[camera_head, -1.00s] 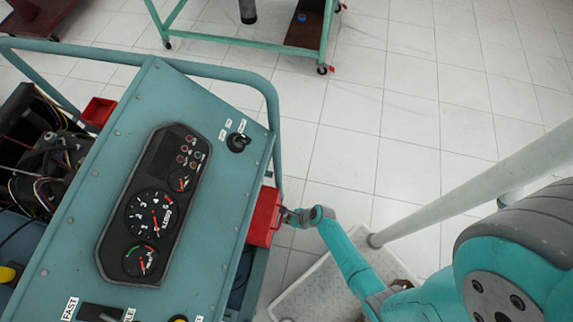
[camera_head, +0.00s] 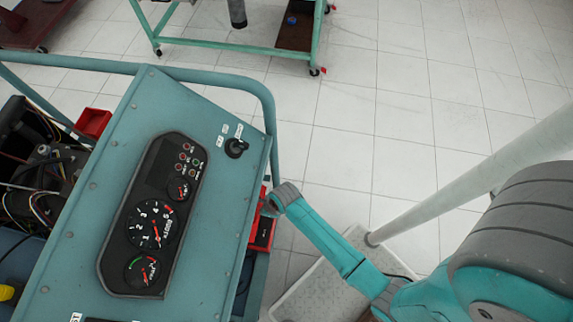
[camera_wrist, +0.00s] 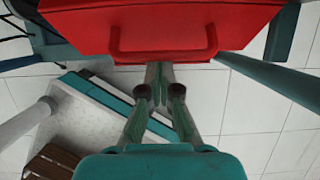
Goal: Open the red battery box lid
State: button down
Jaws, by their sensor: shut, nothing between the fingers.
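The red battery box (camera_head: 263,232) sits at the right side of the teal engine trainer in the head view. A dark area now shows within its red outline, and the lid looks tilted up, partly hidden behind my wrist. In the wrist view the red lid (camera_wrist: 200,22) fills the top, with a red bar handle (camera_wrist: 162,57) along its near edge. My gripper (camera_wrist: 159,72) is shut and empty, its fingertips at the handle's lower middle. I cannot tell whether they touch it. In the head view my gripper (camera_head: 266,208) is mostly hidden at the box.
The trainer's gauge panel (camera_head: 152,215) and teal tube frame (camera_head: 272,125) stand left of my arm. A small red box (camera_head: 93,122) sits on the trainer's far side. Another teal wheeled stand (camera_head: 230,50) is at the back. Open tiled floor lies right.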

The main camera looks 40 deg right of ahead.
jog(key=shift+w+a+r, duration=0.55)
jog(key=shift+w+r, duration=0.1)
jog(key=shift+w, duration=0.1)
jog(key=shift+w+a+r, duration=0.5)
jog(key=shift+w+r, duration=0.15)
jog(key=shift+w, duration=0.05)
